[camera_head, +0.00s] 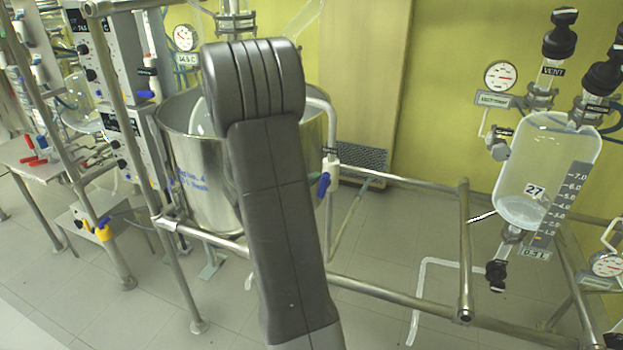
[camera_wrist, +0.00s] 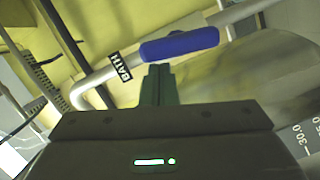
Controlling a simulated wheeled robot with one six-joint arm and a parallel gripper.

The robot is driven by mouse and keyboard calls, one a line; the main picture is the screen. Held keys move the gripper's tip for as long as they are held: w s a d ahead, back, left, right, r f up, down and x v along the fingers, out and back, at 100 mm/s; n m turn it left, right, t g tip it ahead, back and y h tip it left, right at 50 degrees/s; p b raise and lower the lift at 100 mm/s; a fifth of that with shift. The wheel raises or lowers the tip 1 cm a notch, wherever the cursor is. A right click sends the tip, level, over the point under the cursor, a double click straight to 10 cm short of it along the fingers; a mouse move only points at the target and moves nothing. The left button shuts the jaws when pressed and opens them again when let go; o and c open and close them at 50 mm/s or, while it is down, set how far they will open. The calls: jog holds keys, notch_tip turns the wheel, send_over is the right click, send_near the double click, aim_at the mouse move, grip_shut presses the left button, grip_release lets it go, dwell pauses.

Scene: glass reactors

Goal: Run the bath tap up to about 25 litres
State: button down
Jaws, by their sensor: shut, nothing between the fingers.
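The bath is a steel pot (camera_head: 205,190) left of centre in the head view, partly hidden by my arm. Its water level does not show. The bath tap has a blue lever (camera_head: 323,185) on a pale pipe right of the pot. In the wrist view the blue lever (camera_wrist: 180,44) lies roughly along the pipe, beside a black BATH label (camera_wrist: 120,67). My gripper (camera_wrist: 158,72) is shut and empty, its fingertips just below the lever in the picture; I cannot tell whether they touch it. The head view does not show my gripper.
Steel frame rails (camera_head: 390,293) run in front of the pot and to the right. A glass vessel (camera_head: 545,165) with a scale hangs at the right. Control boxes (camera_head: 120,120) stand at the left. A litre scale (camera_wrist: 305,135) shows at the wrist view's right edge.

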aim_at(328, 183)
jog(key=shift+d+r, duration=0.1)
jog(key=m, duration=0.1)
jog(key=d+m+p, duration=0.1)
jog(key=m, duration=0.1)
jog(key=m+y, duration=0.1)
jog(key=shift+s+d+r+m+p, duration=0.25)
jog(key=shift+s+d+m+p, duration=0.05)
jog(key=shift+s+m+p, duration=0.1)
jog(key=m, duration=0.1)
jog(key=d+m+y+b, duration=0.1)
jog(key=shift+s+f+m+g+y, duration=0.1)
jog(key=shift+m+g+y, duration=0.2)
jog(key=m, duration=0.1)
jog(key=m+b, duration=0.1)
jog(key=d+m+y, duration=0.1)
jog(key=shift+s+d+f, duration=0.1)
jog(key=shift+s+f, duration=0.1)
jog(key=shift+f, duration=0.05)
jog(key=shift+d+b, duration=0.1)
jog(key=shift+b, duration=0.25)
jog(key=shift+d, duration=0.1)
